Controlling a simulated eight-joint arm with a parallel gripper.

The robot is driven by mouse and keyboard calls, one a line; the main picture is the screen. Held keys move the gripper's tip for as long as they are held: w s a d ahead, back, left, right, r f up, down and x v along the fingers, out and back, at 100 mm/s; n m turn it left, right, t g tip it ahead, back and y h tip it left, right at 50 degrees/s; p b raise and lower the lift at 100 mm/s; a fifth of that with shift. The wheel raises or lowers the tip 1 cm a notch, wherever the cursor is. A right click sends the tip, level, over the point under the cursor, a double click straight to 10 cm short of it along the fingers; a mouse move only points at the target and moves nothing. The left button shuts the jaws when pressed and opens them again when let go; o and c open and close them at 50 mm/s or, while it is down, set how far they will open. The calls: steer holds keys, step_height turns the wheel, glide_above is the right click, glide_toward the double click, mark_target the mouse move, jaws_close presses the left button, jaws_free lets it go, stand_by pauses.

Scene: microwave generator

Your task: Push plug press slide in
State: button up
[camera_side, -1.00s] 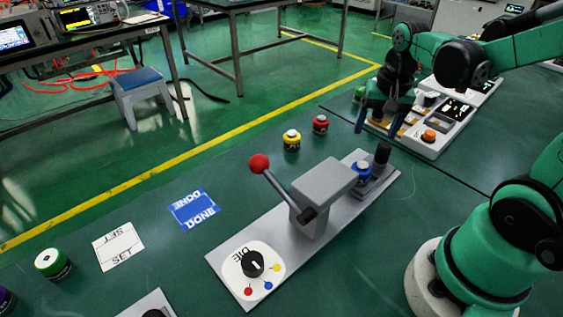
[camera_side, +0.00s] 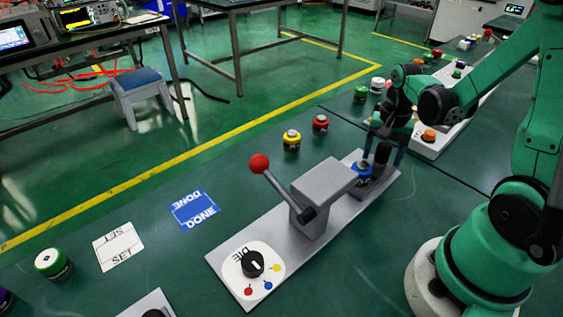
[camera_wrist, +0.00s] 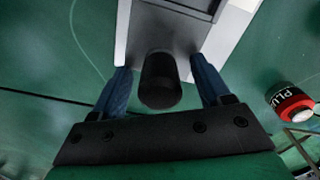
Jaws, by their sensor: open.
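The press (camera_side: 320,190) is a grey block with a red-ball lever (camera_side: 259,164), on a long light-grey base plate (camera_side: 225,262). A blue plug (camera_side: 361,172) sits at the press's far right end, partly hidden by my finger. A black upright knob (camera_side: 382,154) stands beside it at the slide's outer end. My gripper (camera_side: 384,158) is open and lowered over this end. In the wrist view, the black knob (camera_wrist: 160,82) lies between the two blue fingers, with a visible gap on each side. The slide (camera_wrist: 160,28) shows beyond the knob.
A yellow plug (camera_side: 292,140) and a red plug (camera_side: 320,125) stand behind the press. A dial (camera_side: 254,264) is on the near end of the plate. A blue DONE card (camera_side: 195,210) and a white SET card (camera_side: 118,245) lie left. A green plug (camera_side: 53,263) stands far left.

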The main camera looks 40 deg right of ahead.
jaws_close()
stand_by(1.4)
